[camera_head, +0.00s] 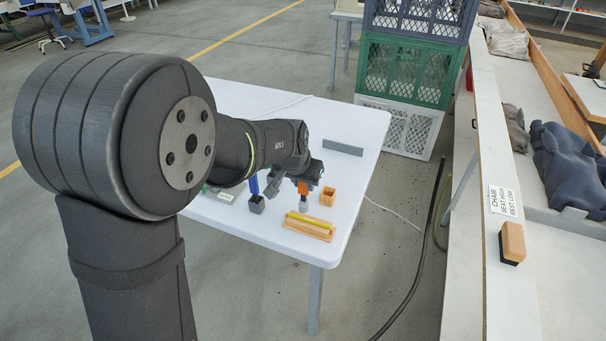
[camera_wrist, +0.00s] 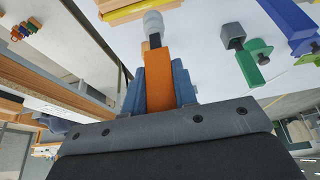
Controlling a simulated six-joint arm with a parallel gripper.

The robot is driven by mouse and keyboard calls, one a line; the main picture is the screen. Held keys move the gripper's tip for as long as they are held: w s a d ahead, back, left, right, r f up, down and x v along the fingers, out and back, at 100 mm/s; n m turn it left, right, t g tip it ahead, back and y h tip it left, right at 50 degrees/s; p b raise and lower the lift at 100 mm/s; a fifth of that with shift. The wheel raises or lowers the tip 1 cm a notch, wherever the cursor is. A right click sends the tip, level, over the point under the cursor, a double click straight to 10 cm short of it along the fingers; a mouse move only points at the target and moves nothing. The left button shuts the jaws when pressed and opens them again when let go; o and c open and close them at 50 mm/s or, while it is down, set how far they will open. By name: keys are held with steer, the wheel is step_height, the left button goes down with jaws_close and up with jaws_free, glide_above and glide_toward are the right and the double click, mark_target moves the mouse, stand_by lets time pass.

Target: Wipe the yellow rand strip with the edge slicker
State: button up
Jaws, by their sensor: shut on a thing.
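My gripper (camera_head: 306,178) is shut on the orange handle of the edge slicker (camera_head: 303,188), with the handle between its blue-grey fingers in the wrist view (camera_wrist: 158,68). The slicker's pale grey rounded head (camera_wrist: 153,22) points away from the gripper and down toward the table in the head view. The yellow rand strip (camera_head: 310,219) lies along a wooden base (camera_head: 296,228) near the table's front edge. The strip also shows at the top of the wrist view (camera_wrist: 128,12). The slicker's head is close to the strip's far side; I cannot tell whether they touch.
An open wooden cup (camera_head: 327,196) stands right of the slicker. A blue-handled tool (camera_head: 254,185) stands in a dark grey block (camera_head: 256,204) to the left. A green tool (camera_wrist: 248,68) shows in the wrist view. A grey bar (camera_head: 343,147) lies farther back on the white table (camera_head: 232,92).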

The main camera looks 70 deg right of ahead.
mark_target(302, 188)
step_height(302, 188, down, 3)
steer(key=shift+r, duration=0.1)
steer(key=shift+w, duration=0.1)
steer(key=shift+r, duration=3.9)
